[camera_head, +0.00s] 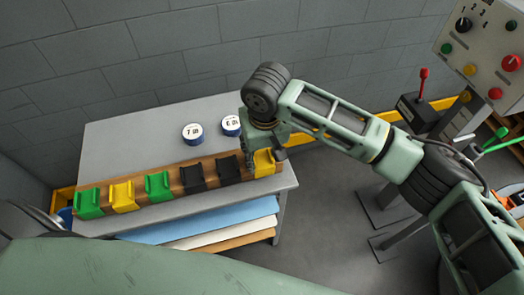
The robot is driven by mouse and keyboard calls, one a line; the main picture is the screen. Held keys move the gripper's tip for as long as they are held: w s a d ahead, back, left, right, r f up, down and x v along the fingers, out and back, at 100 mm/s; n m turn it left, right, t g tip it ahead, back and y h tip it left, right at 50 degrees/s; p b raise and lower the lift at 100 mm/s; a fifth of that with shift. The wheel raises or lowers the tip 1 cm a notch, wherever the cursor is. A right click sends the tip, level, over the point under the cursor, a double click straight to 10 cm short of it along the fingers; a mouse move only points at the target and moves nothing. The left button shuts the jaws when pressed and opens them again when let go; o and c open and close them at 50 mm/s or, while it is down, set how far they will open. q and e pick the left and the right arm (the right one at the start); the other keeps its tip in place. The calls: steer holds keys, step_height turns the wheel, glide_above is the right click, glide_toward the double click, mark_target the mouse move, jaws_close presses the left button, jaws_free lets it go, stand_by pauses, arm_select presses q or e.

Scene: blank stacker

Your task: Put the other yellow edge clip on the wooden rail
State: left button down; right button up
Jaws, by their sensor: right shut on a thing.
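The wooden rail (140,181) lies along the front of the grey table. From left to right it bears a green clip (89,203), a yellow clip (123,196), a second green clip (158,186) and two black clips (192,178) (228,168). My right gripper (262,154) points down at the rail's right end and is shut on another yellow edge clip (264,165). That clip is at the rail; I cannot tell whether it is fully seated. My left gripper is not in view.
Two round white-and-blue labelled discs (193,133) (231,125) sit on the grey table (125,138) behind the rail. Coloured sheets (210,220) lie below the tabletop. A control panel (485,50) and a red-knobbed lever box (418,108) stand at the right. A block wall is behind.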

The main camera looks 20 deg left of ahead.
steer(key=shift+f, duration=0.15)
steer(key=o, duration=1.1)
